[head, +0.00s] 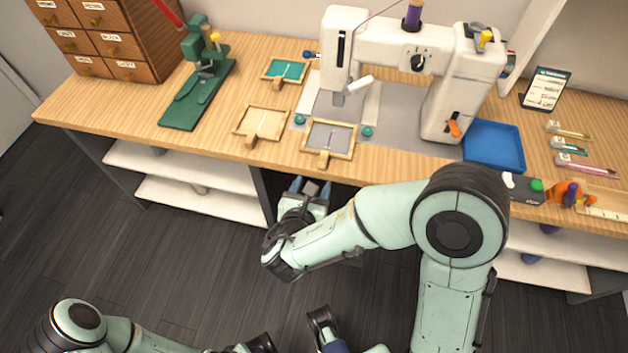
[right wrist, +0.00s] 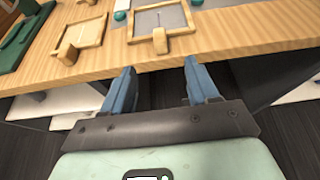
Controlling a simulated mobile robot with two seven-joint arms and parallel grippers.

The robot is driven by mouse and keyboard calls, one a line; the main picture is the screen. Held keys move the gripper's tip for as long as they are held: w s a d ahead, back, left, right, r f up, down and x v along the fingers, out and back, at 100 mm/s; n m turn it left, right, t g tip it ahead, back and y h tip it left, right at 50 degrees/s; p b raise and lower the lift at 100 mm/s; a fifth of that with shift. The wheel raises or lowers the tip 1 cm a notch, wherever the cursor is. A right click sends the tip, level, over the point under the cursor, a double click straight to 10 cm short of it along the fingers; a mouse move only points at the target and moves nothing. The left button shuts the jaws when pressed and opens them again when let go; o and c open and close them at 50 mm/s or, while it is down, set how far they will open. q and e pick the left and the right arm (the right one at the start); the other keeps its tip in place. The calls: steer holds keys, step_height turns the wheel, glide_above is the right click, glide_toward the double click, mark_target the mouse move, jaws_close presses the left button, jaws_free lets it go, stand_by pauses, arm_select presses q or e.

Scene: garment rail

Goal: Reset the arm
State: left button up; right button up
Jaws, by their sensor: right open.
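My right gripper (head: 310,184) is at the front edge of the wooden table (head: 230,75), near the middle. In the right wrist view its two blue fingers (right wrist: 159,68) are wide apart with nothing between them. The fingers point toward the table edge, just in front of a small wooden frame with a grey panel (head: 329,138); the frame also shows in the right wrist view (right wrist: 158,22).
A white sewing machine (head: 455,95) stands at the back. A green press (head: 195,90), a wooden-framed tray (head: 262,123), a teal-panel frame (head: 285,71) and a blue tray (head: 493,146) are on the table. White shelves (head: 200,196) are below. Dark floor (head: 170,260) in front is open.

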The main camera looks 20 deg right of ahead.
stand_by(0.4)
steer(key=s+a+f+m+g+y, duration=0.1)
steer(key=s+f+m+g+y, duration=0.4)
steer(key=s+f, duration=0.55)
steer(key=s+f+m+g+y, duration=0.1)
steer(key=s+f+m+g, duration=0.2)
steer(key=s+f+g, duration=0.75)
steer(key=s+a+f+m+t+y, duration=0.25)
steer(key=a+f+m+y, duration=0.65)
steer(key=m, duration=0.7)
steer(key=d+f+m+t+h, duration=0.25)
steer(key=d+f+m, duration=0.35)
steer(key=m, duration=0.3)
arm_select(q)
step_height(320, 180, up, 13)
steer(key=p, duration=1.3)
steer(key=shift+w+g+p, duration=0.3)
steer(key=shift+w, duration=0.05)
arm_select(e)
step_height(320, 180, up, 13)
steer(key=g, duration=0.1)
steer(key=shift+w+a+n, duration=0.25)
steer(key=shift+a+n, duration=0.05)
arm_select(q)
steer(key=shift+s+f, duration=0.1)
arm_select(e)
steer(key=shift+r+h, duration=0.1)
steer(key=shift+h, duration=0.15)
